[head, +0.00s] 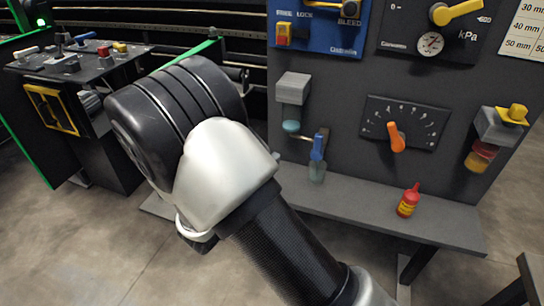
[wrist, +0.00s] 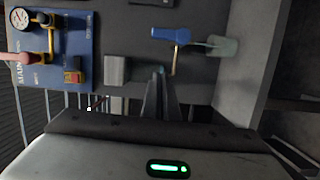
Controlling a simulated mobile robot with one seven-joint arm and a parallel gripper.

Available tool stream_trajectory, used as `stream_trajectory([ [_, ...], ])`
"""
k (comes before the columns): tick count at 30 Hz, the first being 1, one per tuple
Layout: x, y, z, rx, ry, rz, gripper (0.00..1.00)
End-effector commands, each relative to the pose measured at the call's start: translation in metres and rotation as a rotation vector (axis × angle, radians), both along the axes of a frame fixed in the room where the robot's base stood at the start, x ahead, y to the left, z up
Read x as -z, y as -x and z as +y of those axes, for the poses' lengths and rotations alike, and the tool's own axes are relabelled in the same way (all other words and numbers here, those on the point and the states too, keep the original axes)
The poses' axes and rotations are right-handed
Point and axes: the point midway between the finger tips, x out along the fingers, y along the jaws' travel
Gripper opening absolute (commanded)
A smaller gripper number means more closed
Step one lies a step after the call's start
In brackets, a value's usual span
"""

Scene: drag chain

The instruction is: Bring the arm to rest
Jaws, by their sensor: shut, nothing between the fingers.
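My arm reaches up from the bottom middle of the head view, its black and white links in front of the dark panel (head: 345,75). My gripper (wrist: 158,78) shows in the wrist view, with its fingers together and nothing between them. It points toward the panel, near a grey box (wrist: 117,70) and a blue-handled part (wrist: 171,36); I cannot tell the exact gap. In the head view the gripper is hidden behind my arm.
A grey shelf (head: 370,215) runs below the panel, with a red bottle (head: 408,201) on it. An orange-knobbed dial (head: 397,137), a grey block (head: 293,88) and a yellow-topped fixture (head: 498,126) stick out from the panel. A control console (head: 75,62) stands left.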

Motion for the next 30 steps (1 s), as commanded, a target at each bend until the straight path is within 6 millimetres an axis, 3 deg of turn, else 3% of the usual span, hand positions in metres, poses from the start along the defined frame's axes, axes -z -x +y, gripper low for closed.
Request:
stream_trajectory([
  [6, -0.004, 0.0, -0.007, 0.023, -0.007, 0.006, 0.0],
  [8, -0.011, 0.001, -0.02, 0.067, -0.022, 0.018, 0.0],
  [11, -0.03, 0.011, -0.061, 0.204, -0.071, 0.068, 0.0],
  [15, -0.056, 0.047, -0.134, 0.454, -0.212, 0.198, 0.0],
  [18, -0.067, 0.082, -0.173, 0.595, -0.347, 0.299, 0.0],
  [21, -0.075, 0.119, -0.197, 0.693, -0.507, 0.393, 0.0],
  [25, -0.083, 0.163, -0.209, 0.752, -0.74, 0.487, 0.0],
  [30, -0.097, 0.205, -0.202, 0.715, -1.053, 0.543, 0.0],
])
